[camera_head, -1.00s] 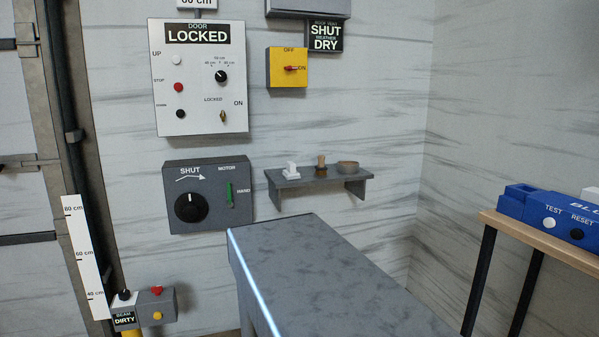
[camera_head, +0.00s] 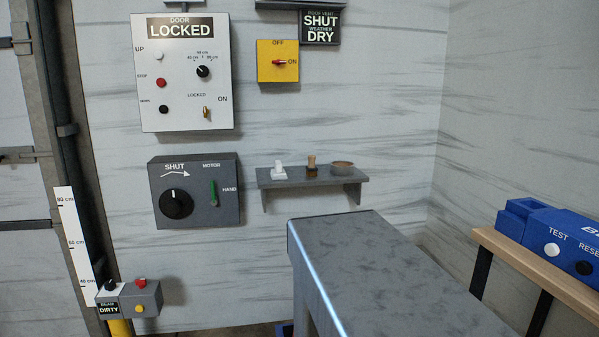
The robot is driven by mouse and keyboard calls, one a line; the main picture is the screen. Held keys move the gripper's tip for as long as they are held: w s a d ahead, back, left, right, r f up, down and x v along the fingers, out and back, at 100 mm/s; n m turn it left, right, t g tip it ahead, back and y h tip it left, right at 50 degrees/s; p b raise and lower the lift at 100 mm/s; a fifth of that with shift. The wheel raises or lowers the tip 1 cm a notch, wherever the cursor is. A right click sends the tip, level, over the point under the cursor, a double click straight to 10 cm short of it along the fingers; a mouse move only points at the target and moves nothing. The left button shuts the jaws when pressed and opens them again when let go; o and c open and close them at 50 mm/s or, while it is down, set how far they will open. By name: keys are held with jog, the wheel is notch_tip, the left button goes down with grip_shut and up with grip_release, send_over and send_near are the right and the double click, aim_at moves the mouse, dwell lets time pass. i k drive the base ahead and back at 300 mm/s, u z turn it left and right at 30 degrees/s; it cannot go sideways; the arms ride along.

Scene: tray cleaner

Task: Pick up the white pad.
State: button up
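A small white object (camera_head: 279,171), which looks like the white pad with a raised grip, sits at the left end of a grey wall shelf (camera_head: 335,184). It is small in the head view, so its exact shape is hard to tell. A brown-handled item (camera_head: 311,164) with a dark base stands to its right, and a round brown bowl (camera_head: 342,168) stands at the right end of the shelf. My gripper is not in view.
A grey marbled table (camera_head: 390,265) stands in front of the shelf, to the right. A blue device (camera_head: 550,235) sits on a wooden bench (camera_head: 530,265) at right. Control panels (camera_head: 183,75) hang on the wall; a yellow post (camera_head: 121,327) stands lower left.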

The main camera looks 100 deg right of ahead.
aim_at(278, 173)
jog(key=u, duration=0.25)
jog(key=k, duration=0.45)
jog(key=z, duration=2.25)
jog(key=i, duration=1)
jog(key=z, duration=0.1)
jog(key=k, duration=0.3)
